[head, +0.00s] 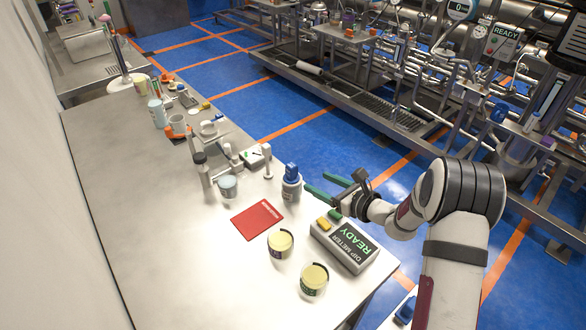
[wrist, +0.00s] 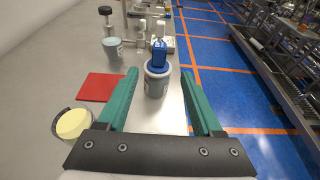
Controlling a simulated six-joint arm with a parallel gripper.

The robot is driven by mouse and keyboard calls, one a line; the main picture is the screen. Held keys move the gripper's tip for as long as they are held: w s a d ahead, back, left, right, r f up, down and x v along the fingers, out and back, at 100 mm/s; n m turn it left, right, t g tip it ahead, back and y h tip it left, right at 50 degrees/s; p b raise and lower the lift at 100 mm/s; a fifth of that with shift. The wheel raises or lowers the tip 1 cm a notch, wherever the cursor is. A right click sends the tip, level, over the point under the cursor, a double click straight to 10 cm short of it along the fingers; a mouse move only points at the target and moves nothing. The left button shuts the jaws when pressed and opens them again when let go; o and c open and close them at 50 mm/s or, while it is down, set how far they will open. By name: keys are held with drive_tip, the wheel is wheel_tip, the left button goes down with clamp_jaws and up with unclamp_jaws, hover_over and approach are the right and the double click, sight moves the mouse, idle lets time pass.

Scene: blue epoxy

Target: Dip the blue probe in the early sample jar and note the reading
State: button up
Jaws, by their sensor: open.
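The blue probe (head: 291,170) stands upright in a grey holder cup (head: 291,190) on the steel bench; only its blue top shows. My gripper (head: 316,182), with green fingers, is open and empty, just right of the probe in the head view. In the wrist view the probe (wrist: 159,53) and its cup (wrist: 157,84) lie ahead, between the spread fingers (wrist: 160,76). Two jars with pale yellow contents, one (head: 280,244) farther back and one (head: 314,279) nearer, stand at the front; I cannot tell which is early. The dip meter (head: 345,247) reads READY.
A red card (head: 257,220) lies left of the probe cup. Behind it stand a pale blue-grey jar (head: 228,187) and a stand with a dark-topped bottle (head: 201,168). Cups and tools crowd the far bench. The left side of the bench (head: 130,190) is clear.

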sight(295, 170)
drive_tip(key=x, duration=1.2)
drive_tip(key=shift+w+a, duration=0.1)
drive_tip(key=shift+a, duration=0.1)
clamp_jaws()
